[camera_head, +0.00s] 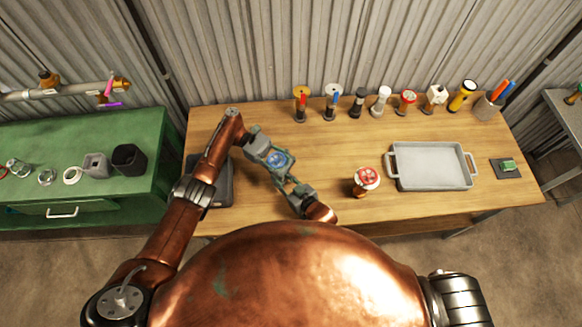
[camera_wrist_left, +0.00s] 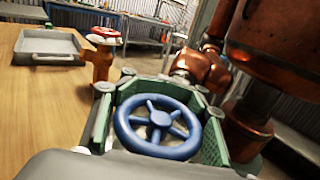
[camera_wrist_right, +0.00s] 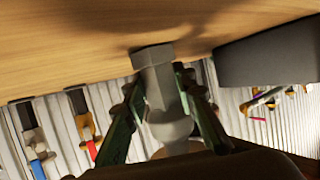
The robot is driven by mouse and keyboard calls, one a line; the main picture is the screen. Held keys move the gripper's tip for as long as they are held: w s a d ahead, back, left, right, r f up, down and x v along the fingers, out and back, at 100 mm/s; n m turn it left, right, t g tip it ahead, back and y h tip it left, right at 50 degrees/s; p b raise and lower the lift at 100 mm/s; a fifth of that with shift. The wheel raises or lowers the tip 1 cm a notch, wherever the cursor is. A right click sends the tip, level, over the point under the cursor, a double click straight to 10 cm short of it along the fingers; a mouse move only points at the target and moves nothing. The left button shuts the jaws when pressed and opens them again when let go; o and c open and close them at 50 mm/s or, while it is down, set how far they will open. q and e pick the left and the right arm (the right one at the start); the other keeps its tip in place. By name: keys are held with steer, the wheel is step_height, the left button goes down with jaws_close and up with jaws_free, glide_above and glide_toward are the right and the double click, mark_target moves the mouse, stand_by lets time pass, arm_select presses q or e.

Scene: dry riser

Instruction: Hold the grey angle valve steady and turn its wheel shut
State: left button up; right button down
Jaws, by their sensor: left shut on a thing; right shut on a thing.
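The grey angle valve (camera_wrist_right: 168,92) is between my two grippers near the table's left end. Its blue wheel (camera_head: 279,160) faces up in the head view and fills the middle of the left wrist view (camera_wrist_left: 157,127). My left gripper (camera_wrist_left: 164,80) is shut on the wheel, one green finger on each side. My right gripper (camera_wrist_right: 156,78) is shut on the grey body, which shows between its green fingers with a hexagonal end close to the tabletop. I cannot tell whether that end touches the table. Most of the body is hidden in the head view.
A brass valve with a red wheel (camera_head: 367,178) stands to the right, beside a grey tray (camera_head: 432,184). A dark grey block (camera_head: 222,190) lies under my left arm. Several torches and fittings line the table's back. The table's middle (camera_head: 340,145) is clear.

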arm_select(q)
steer(key=shift+s+a+f, duration=0.1)
steer(key=shift+f, duration=0.05)
steer(key=o, duration=1.4)
steer(key=shift+r, duration=0.2)
steer(key=shift+r, duration=4.95)
